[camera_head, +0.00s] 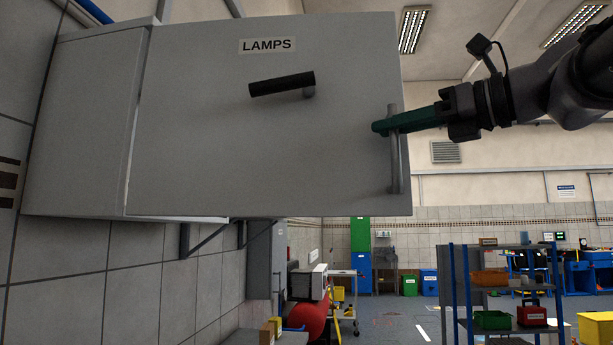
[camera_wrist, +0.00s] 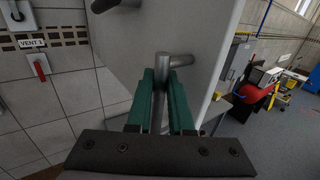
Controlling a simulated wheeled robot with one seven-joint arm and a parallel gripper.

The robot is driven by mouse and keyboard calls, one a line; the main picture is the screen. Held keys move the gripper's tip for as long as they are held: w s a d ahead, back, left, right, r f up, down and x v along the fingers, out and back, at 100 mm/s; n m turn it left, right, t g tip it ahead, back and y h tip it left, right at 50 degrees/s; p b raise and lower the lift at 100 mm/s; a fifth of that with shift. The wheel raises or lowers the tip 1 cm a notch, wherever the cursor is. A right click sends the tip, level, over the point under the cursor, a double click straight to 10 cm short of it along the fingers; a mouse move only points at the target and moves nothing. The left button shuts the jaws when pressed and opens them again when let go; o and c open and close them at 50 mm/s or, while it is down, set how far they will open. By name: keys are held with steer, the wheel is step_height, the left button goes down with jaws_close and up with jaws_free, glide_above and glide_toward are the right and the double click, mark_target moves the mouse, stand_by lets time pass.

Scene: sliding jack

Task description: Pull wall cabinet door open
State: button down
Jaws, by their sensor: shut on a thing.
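The grey wall cabinet (camera_head: 80,125) hangs on the tiled wall at the left of the head view. Its door (camera_head: 230,150), labelled LAMPS, stands out from the cabinet body to the right and appears swung open, outer face toward the camera. A vertical grey bar handle (camera_head: 395,165) sits near the door's right edge. My gripper (camera_head: 385,126) comes from the right, its green fingers shut on this bar. In the wrist view the bar handle (camera_wrist: 161,95) runs between both fingers. A black lever handle (camera_head: 282,85) sits higher on the door. The cabinet's inside is hidden.
A red wall switch (camera_wrist: 40,67) labelled VENT 1 shows in the wrist view. Blue-framed shelving (camera_head: 500,275) with bins stands at lower right. A red tank (camera_head: 310,318) stands below, beyond the cabinet. Open floor (camera_head: 405,325) lies between them.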

steer(key=c, duration=1.1)
jaws_free()
steer(key=v, duration=1)
steer(key=shift+s+d, duration=0.2)
steer(key=shift+d, duration=0.1)
steer(key=w+f+n+g+h, duration=0.1)
steer(key=w+f+n+h, duration=0.2)
steer(key=w+f+n, duration=0.2)
steer(key=w+f+n+g+h, duration=0.2)
steer(key=w+f+n+h, duration=0.2)
steer(key=f+n, duration=0.6)
steer(key=w+d+f+n+g+h, duration=0.1)
steer(key=w+f+n+g+h, duration=0.1)
steer(key=w+f+n+h, duration=0.2)
steer(key=shift+w+f+n, duration=0.55)
steer(key=shift+f+n, duration=0.1)
steer(key=shift+f, duration=0.65)
steer(key=shift+w+f+n, duration=0.55)
steer(key=shift+f+n, duration=0.05)
steer(key=shift+f, duration=0.75)
steer(key=shift+w+f+n, duration=0.55)
steer(key=shift+f+n, duration=0.1)
steer(key=shift+f, duration=0.65)
